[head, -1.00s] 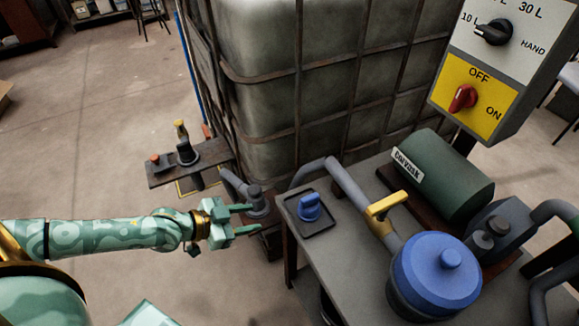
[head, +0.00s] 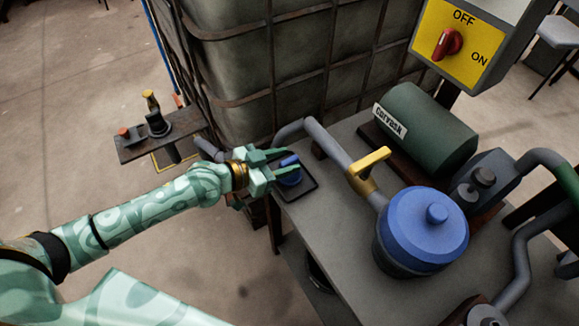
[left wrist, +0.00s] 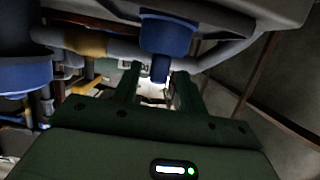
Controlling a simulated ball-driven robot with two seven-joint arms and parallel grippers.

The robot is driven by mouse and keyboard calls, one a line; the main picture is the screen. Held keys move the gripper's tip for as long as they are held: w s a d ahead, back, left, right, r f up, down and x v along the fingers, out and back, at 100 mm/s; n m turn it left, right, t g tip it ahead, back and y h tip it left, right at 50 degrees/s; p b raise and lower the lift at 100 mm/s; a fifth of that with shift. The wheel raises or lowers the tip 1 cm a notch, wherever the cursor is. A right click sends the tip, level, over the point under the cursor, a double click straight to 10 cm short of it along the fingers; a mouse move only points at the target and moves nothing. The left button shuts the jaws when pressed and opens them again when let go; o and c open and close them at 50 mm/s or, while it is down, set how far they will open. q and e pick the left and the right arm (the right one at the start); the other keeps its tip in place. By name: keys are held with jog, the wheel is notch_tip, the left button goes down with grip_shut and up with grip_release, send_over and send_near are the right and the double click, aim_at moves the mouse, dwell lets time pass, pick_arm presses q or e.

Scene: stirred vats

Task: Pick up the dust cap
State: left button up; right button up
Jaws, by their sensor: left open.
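The blue dust cap (head: 290,179) sits on a small dark tray (head: 308,191) at the near left corner of the grey bench. It has a round body with a raised grip on top. My left gripper (head: 291,161) is open at the cap, its fingers on either side of the grip and partly covering it. In the left wrist view the cap (left wrist: 167,35) appears upside down, and its grip hangs between the two open fingers (left wrist: 158,82). I cannot tell whether a finger touches it. My right gripper is not in view.
On the bench are a blue-lidded vessel (head: 420,232), a grey pipe with a yellow lever (head: 370,162) and a green motor (head: 428,128). A caged tank (head: 270,75) stands behind. A bracket (head: 160,137) with small fittings is at left. The bench front is clear.

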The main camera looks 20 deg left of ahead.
aim_at(286, 161)
pick_arm(q)
jog(key=x, duration=0.3)
jog(key=shift+w+d+b, duration=0.15)
jog(key=shift+d+b, duration=0.05)
jog(key=shift+b, duration=0.15)
jog(key=shift+c, duration=1.2)
grip_shut()
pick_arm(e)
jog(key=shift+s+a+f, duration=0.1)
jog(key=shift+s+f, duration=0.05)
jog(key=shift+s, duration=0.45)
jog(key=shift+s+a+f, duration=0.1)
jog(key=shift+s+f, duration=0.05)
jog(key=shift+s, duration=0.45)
